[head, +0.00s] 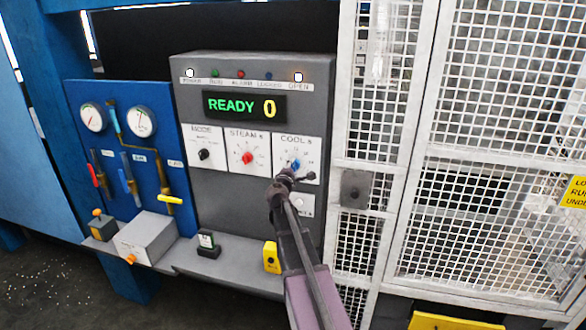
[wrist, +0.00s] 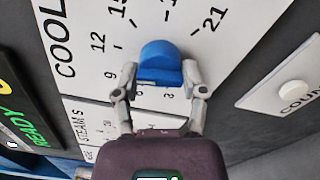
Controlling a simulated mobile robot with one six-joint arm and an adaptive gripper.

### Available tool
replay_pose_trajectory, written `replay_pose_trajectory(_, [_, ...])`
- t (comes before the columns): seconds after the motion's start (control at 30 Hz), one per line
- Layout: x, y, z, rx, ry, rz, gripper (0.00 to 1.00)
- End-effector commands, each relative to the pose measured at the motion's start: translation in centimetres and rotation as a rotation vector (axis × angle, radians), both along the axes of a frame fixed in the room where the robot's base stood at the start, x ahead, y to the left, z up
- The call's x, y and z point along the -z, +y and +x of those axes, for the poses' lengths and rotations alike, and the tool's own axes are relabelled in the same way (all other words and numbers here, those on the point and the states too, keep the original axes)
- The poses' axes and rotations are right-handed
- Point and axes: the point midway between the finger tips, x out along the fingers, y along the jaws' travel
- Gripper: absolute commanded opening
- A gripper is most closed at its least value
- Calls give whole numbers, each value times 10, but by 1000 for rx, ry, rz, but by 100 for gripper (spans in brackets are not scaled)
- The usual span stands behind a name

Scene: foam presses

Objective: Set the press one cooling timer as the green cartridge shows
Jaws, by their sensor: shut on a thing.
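The blue COOL knob (head: 295,165) sits on a white dial plate on the grey press panel. In the wrist view the blue knob (wrist: 160,62) is between the two fingertips of my gripper (wrist: 160,82), which is shut on it. The printed 9, 12, 15 and 21 are readable around it; which mark the knob points to is not clear. My gripper (head: 287,180) reaches the dial from below in the head view.
The display (head: 244,107) reads READY 0. A red STEAM knob (head: 247,158) and black MODE knob (head: 204,154) are left of the blue one. A yellow block (head: 271,257) stands on the ledge beside my arm. A white mesh guard (head: 490,150) closes off the right.

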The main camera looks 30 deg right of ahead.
Motion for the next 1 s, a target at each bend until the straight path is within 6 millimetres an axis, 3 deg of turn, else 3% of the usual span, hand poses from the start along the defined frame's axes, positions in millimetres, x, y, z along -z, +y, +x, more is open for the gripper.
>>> replay_pose_trajectory(0.3, [-1,-1,2,0,-114,112,7])
replay_pose_trajectory(0.83, [-1,-1,2,-2,-138,135,7])
replay_pose_trajectory(0.87, [-1,-1,2,-2,-138,135,58])
replay_pose_trajectory(0.97, [-1,0,2,0,-137,136,87])
replay_pose_trajectory(1.0, [-1,0,1,0,-137,136,89])
